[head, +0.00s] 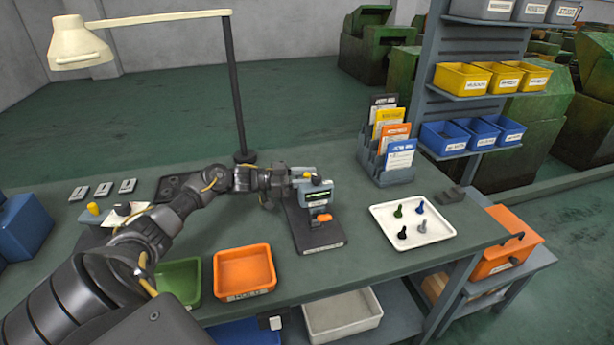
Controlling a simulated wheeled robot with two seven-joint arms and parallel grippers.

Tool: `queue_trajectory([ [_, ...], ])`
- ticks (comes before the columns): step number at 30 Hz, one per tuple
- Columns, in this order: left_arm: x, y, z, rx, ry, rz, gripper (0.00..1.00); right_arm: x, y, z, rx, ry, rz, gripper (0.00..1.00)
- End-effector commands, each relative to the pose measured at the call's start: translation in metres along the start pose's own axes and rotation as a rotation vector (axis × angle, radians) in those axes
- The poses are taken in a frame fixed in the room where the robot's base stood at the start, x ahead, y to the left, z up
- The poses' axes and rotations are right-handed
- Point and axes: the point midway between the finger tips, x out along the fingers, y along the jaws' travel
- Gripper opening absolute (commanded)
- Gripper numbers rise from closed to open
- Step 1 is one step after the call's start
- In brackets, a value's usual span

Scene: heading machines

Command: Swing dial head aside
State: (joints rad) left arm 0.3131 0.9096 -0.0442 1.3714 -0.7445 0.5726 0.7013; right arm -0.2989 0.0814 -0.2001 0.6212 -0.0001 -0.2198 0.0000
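The dial head (319,198) is a light blue-grey block with a dark display, a yellow knob on top and an orange part below it. It sits above a dark flat base plate (322,239) on the bench. My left gripper (288,186) is at the left side of the dial head, very close to it or touching it. Its fingers are small and partly hidden against the head, so I cannot tell whether they are open or shut. My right gripper is not in view.
A white tray (439,236) with several small pieces lies right of the device. An orange bin (245,287) and a green bin (181,300) stand at the front. A lamp (238,120) stands behind my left arm. A leaflet rack (387,174) stands at the back right.

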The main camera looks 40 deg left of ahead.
Motion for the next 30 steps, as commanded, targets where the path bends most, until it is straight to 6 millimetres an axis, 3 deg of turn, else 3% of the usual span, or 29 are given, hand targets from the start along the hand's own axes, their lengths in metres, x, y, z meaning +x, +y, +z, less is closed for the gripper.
queue_trajectory([
  [3,0.000,0.000,0.000,0.000,0.000,0.000,0.38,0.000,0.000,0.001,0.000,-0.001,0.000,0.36],
  [12,-0.001,0.000,0.000,0.000,0.000,0.000,0.00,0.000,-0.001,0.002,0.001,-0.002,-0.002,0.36],
  [23,0.000,0.000,-0.002,0.000,0.000,-0.016,0.00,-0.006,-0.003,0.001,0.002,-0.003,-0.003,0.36],
  [30,0.006,0.000,-0.007,-0.003,-0.002,-0.120,0.00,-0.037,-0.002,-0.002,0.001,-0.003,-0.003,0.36],
])
